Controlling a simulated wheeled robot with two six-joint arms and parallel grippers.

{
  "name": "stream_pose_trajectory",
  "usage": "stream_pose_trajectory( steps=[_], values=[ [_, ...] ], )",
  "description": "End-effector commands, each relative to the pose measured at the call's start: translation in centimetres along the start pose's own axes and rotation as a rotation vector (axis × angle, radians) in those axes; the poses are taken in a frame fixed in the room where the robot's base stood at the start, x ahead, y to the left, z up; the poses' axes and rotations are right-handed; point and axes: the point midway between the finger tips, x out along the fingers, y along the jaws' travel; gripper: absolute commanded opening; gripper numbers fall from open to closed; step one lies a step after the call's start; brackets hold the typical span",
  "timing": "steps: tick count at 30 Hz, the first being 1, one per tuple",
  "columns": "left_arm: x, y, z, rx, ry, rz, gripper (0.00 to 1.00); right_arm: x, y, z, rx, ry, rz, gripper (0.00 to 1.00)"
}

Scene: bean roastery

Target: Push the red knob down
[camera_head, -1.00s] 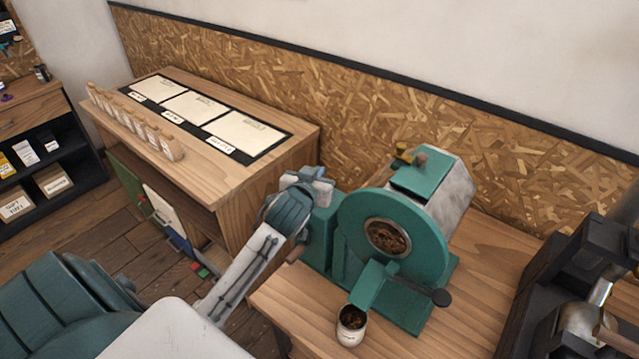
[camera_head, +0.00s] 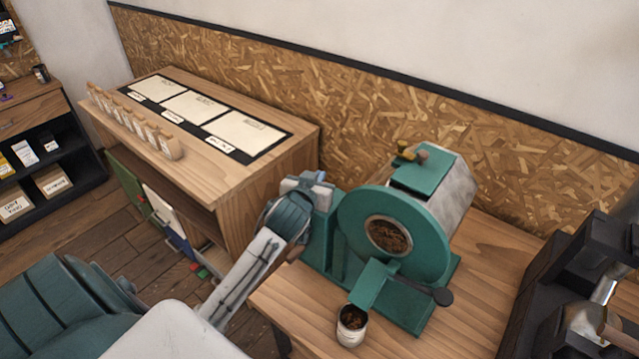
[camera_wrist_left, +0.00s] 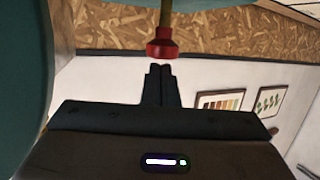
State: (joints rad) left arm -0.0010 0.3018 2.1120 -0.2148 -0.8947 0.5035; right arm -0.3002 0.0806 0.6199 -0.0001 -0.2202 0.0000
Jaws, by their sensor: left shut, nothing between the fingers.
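The red knob (camera_wrist_left: 161,45) shows in the left wrist view, at the end of a brass-coloured stem. My left gripper (camera_wrist_left: 161,71) is shut and empty, with its fingertips right by the knob's end. I cannot tell whether they touch it. In the head view my left wrist (camera_head: 290,212) is against the left side of the green roaster (camera_head: 421,232). The knob and the fingertips are hidden there. My right gripper is not in view.
The roaster stands on a wooden table (camera_head: 290,300), with a cup of beans (camera_head: 351,327) under its chute. A black lever (camera_head: 442,297) sticks out at its front. A dark machine (camera_head: 565,270) stands at the right. A wooden cabinet (camera_head: 205,175) stands behind my arm.

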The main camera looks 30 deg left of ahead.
Motion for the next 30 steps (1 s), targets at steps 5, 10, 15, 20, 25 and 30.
stream_pose_trajectory(
  steps=[5,10,15,20,25,30],
  values=[
    [0.2,0.0,0.8,0.0,-0.001,0.0,0.0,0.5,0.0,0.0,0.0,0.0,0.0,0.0],
    [0.3,0.0,1.4,0.0,-0.001,0.0,0.0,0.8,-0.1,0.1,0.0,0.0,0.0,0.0],
    [0.5,0.0,1.9,-0.001,-0.001,0.0,0.0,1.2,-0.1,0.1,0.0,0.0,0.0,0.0],
    [0.7,0.0,2.4,-0.001,-0.001,0.0,0.0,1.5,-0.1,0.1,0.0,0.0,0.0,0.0],
    [0.7,0.0,2.5,0.0,0.0,0.0,0.0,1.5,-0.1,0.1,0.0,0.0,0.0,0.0],
    [0.3,0.0,1.0,0.0,0.0,0.0,0.0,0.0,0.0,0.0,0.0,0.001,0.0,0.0]
  ],
)
